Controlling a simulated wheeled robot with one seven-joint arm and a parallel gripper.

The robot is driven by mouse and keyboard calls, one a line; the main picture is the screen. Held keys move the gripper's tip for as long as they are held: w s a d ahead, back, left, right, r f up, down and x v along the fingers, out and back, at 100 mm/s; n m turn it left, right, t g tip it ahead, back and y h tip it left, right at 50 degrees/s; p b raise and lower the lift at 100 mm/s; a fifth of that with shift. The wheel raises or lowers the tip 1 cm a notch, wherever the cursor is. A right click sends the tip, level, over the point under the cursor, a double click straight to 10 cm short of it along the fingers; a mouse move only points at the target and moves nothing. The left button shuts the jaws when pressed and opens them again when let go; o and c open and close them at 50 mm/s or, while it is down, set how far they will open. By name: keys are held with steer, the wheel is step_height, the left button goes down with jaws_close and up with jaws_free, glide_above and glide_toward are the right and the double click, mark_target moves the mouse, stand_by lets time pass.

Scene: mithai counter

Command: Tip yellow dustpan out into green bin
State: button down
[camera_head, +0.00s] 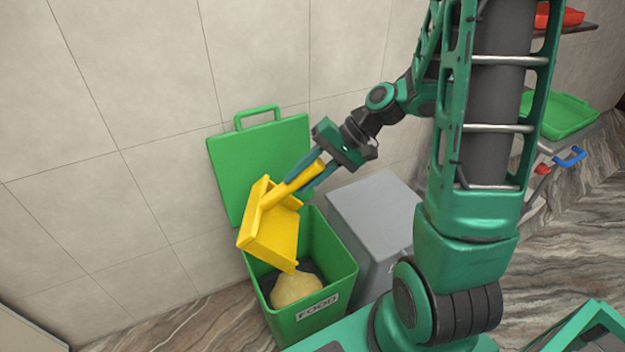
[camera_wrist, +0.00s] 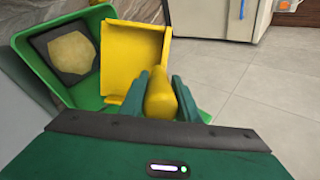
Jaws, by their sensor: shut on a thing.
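The yellow dustpan (camera_head: 272,228) is tilted steeply over the open green bin (camera_head: 335,259), its front edge pointing down into it. My gripper (camera_head: 311,176) is shut on the dustpan's handle, which also shows between the fingers (camera_wrist: 162,95) in the wrist view. The pan's tray looks empty in the wrist view (camera_wrist: 135,58). A pale yellowish lump (camera_head: 296,289) lies inside the bin on a dark bottom. The bin has a FOOD label on its front, and its green lid (camera_head: 240,165) stands open against the wall.
A grey closed bin (camera_head: 375,215) stands directly right of the green one. A shelf or cart with a green tray (camera_head: 560,113) is at the far right. The tiled wall is close behind the bins. Floor left of the green bin is clear.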

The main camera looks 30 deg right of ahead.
steer(key=w+a+h, duration=0.1)
steer(key=a, duration=0.1)
steer(key=w+a+r+g+h, duration=0.1)
steer(key=a, duration=0.1)
steer(key=w+a+h, duration=0.1)
steer(key=w+a, duration=0.1)
steer(key=a, duration=0.1)
steer(key=shift+r+g, duration=0.2)
steer(key=shift+g, duration=0.1)
steer(key=w+a+f+g+h, duration=0.2)
steer(key=w+a+h, duration=0.2)
steer(key=a, duration=0.5)
steer(key=shift+w+a+f+m+g+h, duration=0.3)
steer(key=shift+w+f+m+g+h, duration=0.1)
steer(key=shift+w, duration=0.4)
